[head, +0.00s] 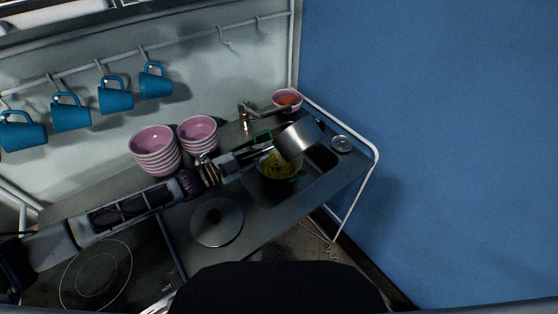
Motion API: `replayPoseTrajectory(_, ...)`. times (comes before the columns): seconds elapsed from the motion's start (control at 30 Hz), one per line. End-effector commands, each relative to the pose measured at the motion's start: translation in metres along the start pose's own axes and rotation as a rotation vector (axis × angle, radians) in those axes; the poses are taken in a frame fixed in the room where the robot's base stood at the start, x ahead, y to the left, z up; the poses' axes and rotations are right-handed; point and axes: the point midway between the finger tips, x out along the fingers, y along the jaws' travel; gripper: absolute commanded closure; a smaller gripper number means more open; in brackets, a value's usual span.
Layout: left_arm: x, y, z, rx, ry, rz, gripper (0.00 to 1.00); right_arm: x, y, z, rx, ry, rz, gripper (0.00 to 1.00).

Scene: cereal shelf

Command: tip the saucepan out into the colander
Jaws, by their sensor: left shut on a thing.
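The steel saucepan (299,139) is tilted on its side above the sink. My left gripper (243,155) is shut on its handle, reaching in from the left. The green colander (265,176) sits in the sink below the pan, with yellow food (279,165) in it. The inside of the pan is hidden from this angle, so I cannot tell whether anything is left in it. My right gripper is not in view.
Stacks of pink bowls (155,151) stand behind my left arm. A lid (217,222) lies on the counter in front. A tap (246,116) and a pink bowl with orange contents (287,101) are behind the sink. Blue mugs (115,97) hang from a rail.

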Motion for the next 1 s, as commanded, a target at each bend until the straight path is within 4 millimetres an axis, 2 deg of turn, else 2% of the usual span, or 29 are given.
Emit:
replayPoseTrajectory(0.53, 0.0003, -0.0024, -0.0013, -0.042, 0.009, -0.005, 1.0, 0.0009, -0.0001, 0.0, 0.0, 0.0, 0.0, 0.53)
replayPoseTrajectory(1.0, 0.0004, 0.0033, 0.0049, -0.079, 0.013, -0.006, 1.0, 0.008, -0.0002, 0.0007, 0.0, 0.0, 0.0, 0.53)
